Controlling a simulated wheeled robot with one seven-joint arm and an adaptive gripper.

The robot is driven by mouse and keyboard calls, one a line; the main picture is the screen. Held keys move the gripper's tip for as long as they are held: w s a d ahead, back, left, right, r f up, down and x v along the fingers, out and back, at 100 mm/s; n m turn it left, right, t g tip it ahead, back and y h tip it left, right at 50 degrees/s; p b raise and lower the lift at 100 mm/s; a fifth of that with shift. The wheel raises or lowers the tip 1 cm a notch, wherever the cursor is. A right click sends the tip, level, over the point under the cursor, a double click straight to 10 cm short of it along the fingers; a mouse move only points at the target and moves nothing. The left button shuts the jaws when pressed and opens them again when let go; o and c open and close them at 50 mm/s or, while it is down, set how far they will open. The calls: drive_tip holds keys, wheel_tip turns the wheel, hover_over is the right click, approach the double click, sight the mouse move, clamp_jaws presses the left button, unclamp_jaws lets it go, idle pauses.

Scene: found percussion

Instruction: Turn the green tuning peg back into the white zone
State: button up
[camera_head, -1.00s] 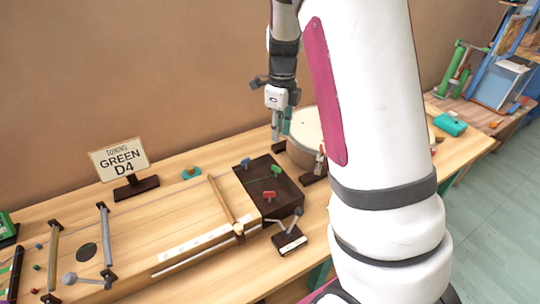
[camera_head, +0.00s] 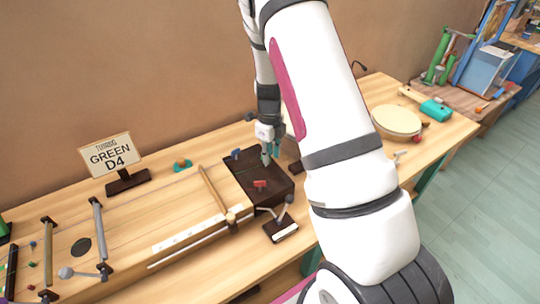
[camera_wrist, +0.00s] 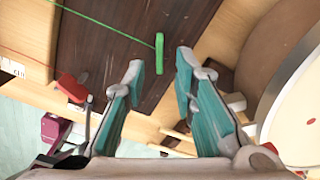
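The green tuning peg (camera_wrist: 159,54) stands on the dark block (camera_wrist: 105,45) in the wrist view, with a green string running from it to the upper left. My gripper (camera_wrist: 157,68) is open, its two teal fingertips on either side of the peg with visible gaps. In the head view my gripper (camera_head: 271,152) is low over the far right part of the dark block (camera_head: 240,180) and hides most of the green peg. The red peg (camera_head: 260,184) and blue peg (camera_head: 236,154) are on the same block. I cannot make out a white zone at the green peg.
A sign (camera_head: 110,155) reading "TUNING GREEN D4" stands at the back left. A wooden bridge (camera_head: 214,190) crosses the strings left of the block. A small lever stand (camera_head: 281,230) is in front. A round drum (camera_head: 397,121) is to the right.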

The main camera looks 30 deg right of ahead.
drive_tip(key=shift+f, duration=0.55)
clamp_jaws()
drive_tip(key=shift+n, duration=0.4)
